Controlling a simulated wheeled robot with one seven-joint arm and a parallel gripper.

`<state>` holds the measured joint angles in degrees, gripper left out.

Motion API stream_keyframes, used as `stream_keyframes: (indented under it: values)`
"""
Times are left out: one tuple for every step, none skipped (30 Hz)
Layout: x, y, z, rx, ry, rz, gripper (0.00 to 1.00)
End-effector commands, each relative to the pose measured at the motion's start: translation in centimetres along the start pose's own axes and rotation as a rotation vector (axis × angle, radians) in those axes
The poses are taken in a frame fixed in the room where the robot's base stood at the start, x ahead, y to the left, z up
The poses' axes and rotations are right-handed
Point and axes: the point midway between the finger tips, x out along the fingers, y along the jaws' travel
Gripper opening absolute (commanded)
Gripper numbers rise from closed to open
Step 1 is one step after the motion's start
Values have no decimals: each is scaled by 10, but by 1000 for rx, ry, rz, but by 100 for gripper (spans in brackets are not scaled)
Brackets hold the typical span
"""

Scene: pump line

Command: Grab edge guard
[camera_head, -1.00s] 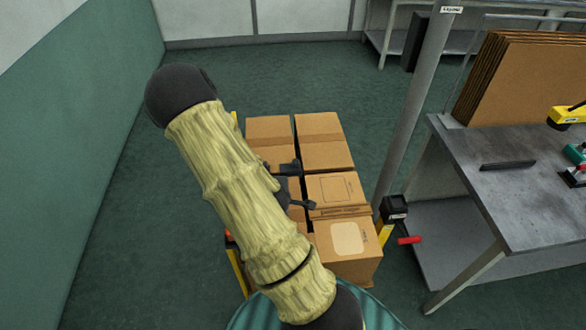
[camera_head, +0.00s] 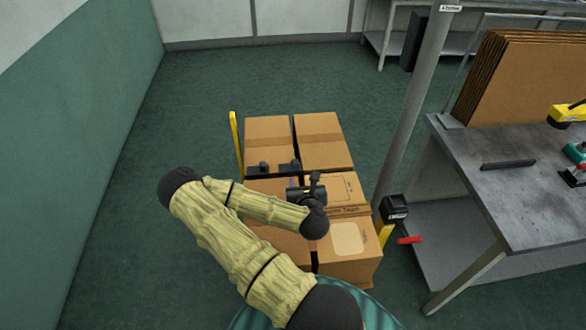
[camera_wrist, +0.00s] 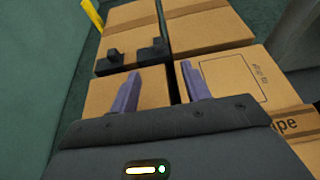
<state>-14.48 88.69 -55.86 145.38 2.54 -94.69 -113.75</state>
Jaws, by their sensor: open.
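A black strip with two raised blocks (camera_head: 275,170), which looks like the edge guard, lies across the cartons near the middle of the stack. It also shows in the wrist view (camera_wrist: 130,58), beyond my fingertips. My gripper (camera_head: 305,181) is above the cartons, to the right of and nearer than the strip. In the wrist view my gripper (camera_wrist: 160,71) is open, its two purple-grey fingers apart with nothing between them. The fingers point toward the strip, and a gap shows between them and it. My arm covers part of the near left cartons.
Several brown cartons (camera_head: 322,152) form the stack. A grey pole (camera_head: 415,105) and a workbench (camera_head: 510,205) are farther right. Floor at left is clear.

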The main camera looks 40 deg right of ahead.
Motion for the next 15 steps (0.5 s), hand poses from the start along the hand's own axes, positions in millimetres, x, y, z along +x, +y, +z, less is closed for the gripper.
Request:
stream_keyframes:
  values:
    - [0, 1, 0, -5, -1, 3, 47]
    - [0, 1, 0, -6, -1, 4, 47]
    - [0, 1, 0, -4, -1, 4, 47]
    - [0, 2, 0, -4, -1, 4, 47]
    - [0, 2, 0, -3, -1, 4, 47]
    - [0, 2, 0, -3, -1, 4, 47]
    - [0, 2, 0, -2, -1, 4, 47]
    - [0, 2, 0, -2, -1, 4, 47]
    - [1, 2, 0, -1, -1, 4, 47]
    - [1, 1, -1, -1, -1, 4, 47]
    - [2, 2, -1, 0, -1, 4, 47]
    - [3, 2, -2, 0, -1, 4, 47]
    - [4, 2, -2, 0, -2, 4, 47]
    - [6, 2, -3, 1, -3, 4, 47]
    - [8, 2, -3, 1, -4, 5, 47]
